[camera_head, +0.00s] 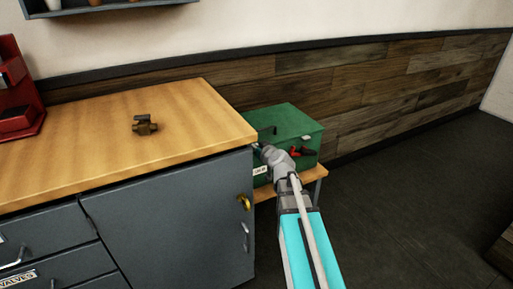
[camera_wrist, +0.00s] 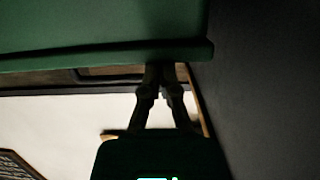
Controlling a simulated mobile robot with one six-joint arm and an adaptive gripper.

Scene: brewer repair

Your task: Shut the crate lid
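The green crate (camera_head: 260,180) stands on a low wooden bench to the right of the counter. Its green lid (camera_head: 292,118) slants over it, and a red and black item (camera_head: 294,152) shows below the lid's edge. I cannot tell how far the lid is raised. My gripper (camera_head: 259,147) is at the crate's left side, by the counter corner, its tips partly hidden. In the wrist view my gripper (camera_wrist: 160,68) has its fingers close together and looks empty. The tips are at the edge of a green panel (camera_wrist: 100,35); contact is unclear.
The wooden counter (camera_head: 70,130) is close to the left of the crate, with a brass valve-like part (camera_head: 144,125) on top. A red stand (camera_head: 18,90) is at the far left. A wood-panelled wall (camera_head: 380,95) is behind.

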